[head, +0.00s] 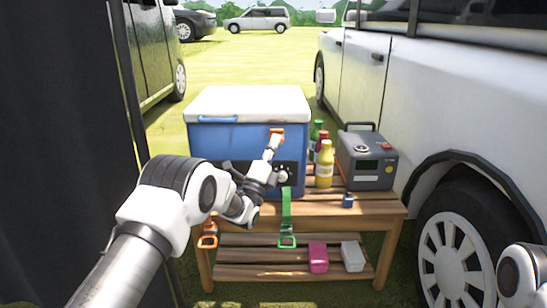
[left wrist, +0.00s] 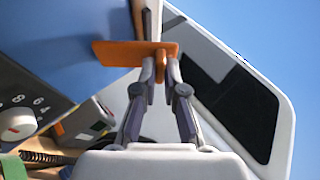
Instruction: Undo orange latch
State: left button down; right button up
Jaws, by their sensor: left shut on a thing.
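A blue cooler (head: 212,143) with a white lid (head: 248,103) stands on a wooden table. The orange latch (head: 277,131) is at the right part of its front, just below the lid edge. My left gripper (head: 275,141) reaches up to it from below. In the left wrist view the orange latch (left wrist: 112,50) lies across the fingertips, and my left gripper (left wrist: 160,72) is shut on its narrow lower part. The latch's far side is hidden. My right gripper is out of view; only part of my right arm shows at the lower right.
Red, green and yellow bottles (head: 325,166) and a grey power box (head: 366,160) stand right of the cooler. A green strap (head: 287,208) hangs over the table front. Pink (head: 318,257) and white (head: 352,256) boxes lie on the lower shelf. A white vehicle (head: 450,100) stands close on the right.

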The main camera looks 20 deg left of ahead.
pick_arm(q)
jog(key=shift+s+f+m+t+h+b, duration=0.1)
jog(key=shift+f+m+t+h+b, duration=0.25)
jog(key=shift+m+h+b, duration=0.3)
jog(key=shift+s+f+m+t+h+b, duration=0.1)
jog(key=shift+f+m+t+h+b, duration=0.25)
jog(key=shift+m+h+b, duration=0.3)
jog(key=c, duration=1.2)
grip_release()
jog(key=shift+c, duration=0.2)
jog(key=v, duration=1.2)
